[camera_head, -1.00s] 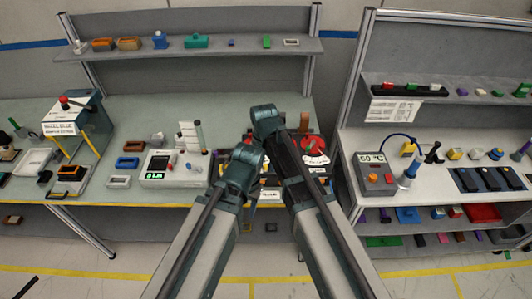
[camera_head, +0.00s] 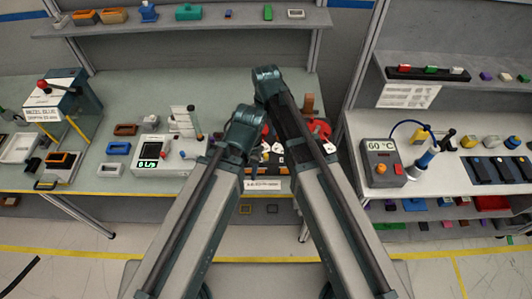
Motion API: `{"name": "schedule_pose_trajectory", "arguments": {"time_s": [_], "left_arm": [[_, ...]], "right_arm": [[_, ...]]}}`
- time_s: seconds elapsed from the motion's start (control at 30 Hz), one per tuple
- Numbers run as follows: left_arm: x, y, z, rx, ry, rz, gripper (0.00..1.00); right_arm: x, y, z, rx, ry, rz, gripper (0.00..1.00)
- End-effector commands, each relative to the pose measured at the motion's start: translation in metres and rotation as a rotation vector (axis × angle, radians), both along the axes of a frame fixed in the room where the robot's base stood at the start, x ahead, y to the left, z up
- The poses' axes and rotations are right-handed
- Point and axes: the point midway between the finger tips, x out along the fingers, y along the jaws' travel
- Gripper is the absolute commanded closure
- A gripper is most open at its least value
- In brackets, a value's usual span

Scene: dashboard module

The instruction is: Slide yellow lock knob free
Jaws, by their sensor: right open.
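The dashboard module stands at the middle of the bench, mostly hidden behind my arms; a red part of it (camera_head: 320,129) and a white label plate (camera_head: 262,185) show. The yellow lock knob cannot be made out. My right gripper (camera_head: 284,141) is open, low behind my right arm and over the module area; its fingertips are mostly hidden. I cannot tell whether it touches anything. My left arm ends in a bent joint left of the right one.
A white device with a green display (camera_head: 152,151) stands left of the module. A grey box reading 60 °C (camera_head: 383,161) stands on the separate right bench (camera_head: 433,191). A shelf (camera_head: 195,22) with small parts runs above the module. Open floor (camera_head: 70,235) lies in front.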

Motion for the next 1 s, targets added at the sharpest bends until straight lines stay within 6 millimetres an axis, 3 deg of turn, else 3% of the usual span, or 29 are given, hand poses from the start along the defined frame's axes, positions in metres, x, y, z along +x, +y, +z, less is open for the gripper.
{"name": "schedule_pose_trajectory", "arguments": {"time_s": [0.8, 1.0], "left_arm": [[0.001, 0.000, -0.111, 0.002, -0.002, -0.011, 0.50], [0.001, 0.000, -0.130, 0.002, -0.002, -0.012, 0.50]], "right_arm": [[0.000, 0.000, -0.111, 0.000, 0.000, 0.000, 0.46], [0.000, 0.000, -0.130, 0.000, 0.000, 0.000, 0.46]]}}
